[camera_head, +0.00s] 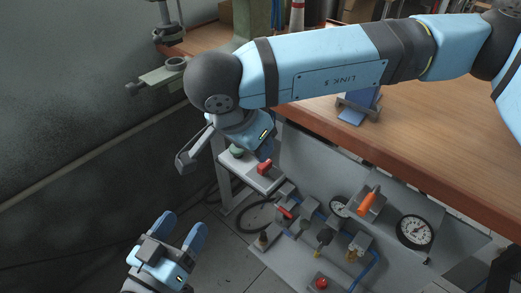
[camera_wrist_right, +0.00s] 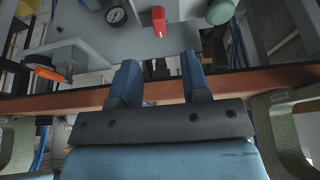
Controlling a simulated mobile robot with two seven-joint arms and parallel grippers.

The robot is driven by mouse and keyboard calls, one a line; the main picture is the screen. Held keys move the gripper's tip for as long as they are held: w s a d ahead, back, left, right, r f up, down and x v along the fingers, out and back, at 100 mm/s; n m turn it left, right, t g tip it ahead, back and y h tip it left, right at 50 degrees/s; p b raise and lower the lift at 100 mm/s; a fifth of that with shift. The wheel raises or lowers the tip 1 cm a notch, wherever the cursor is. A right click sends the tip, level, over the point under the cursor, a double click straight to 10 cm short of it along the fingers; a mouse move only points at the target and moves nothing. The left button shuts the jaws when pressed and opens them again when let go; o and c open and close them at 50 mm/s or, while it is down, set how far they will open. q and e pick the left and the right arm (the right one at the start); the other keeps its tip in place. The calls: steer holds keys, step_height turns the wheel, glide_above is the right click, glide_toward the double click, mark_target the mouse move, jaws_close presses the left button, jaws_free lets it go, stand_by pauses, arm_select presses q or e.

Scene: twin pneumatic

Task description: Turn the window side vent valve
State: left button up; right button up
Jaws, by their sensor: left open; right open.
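A red valve handle (camera_head: 264,168) stands on a small white panel at the bench's left end, beside a green round part (camera_head: 237,151). The frames do not mark which valve is the window side vent valve. In the right wrist view the red handle (camera_wrist_right: 159,20) is ahead of my right gripper (camera_wrist_right: 160,66), lined up between its fingers and apart from them. That gripper is open and empty; in the head view its fingers are mostly hidden under my right wrist. My left gripper (camera_head: 181,228) is open and empty, low at the left, away from the panel.
A lower panel carries an orange handle (camera_head: 368,202), a large gauge (camera_head: 414,231), another red handle (camera_head: 284,213), a red button (camera_head: 321,283) and blue tubing. A wooden bench top (camera_head: 430,130) lies behind. A vise (camera_head: 170,77) juts out at the left. Floor beside my left gripper is clear.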

arm_select(q)
steer(key=shift+a+f+g+y+p, duration=0.2)
steer(key=shift+a+f+g+y, duration=0.1)
steer(key=shift+f, duration=0.4)
steer(key=shift+a+f+g+y+p, duration=0.2)
steer(key=shift+f+g+y, duration=0.1)
steer(key=shift+f, duration=0.35)
arm_select(e)
steer(key=shift+v, duration=2.8)
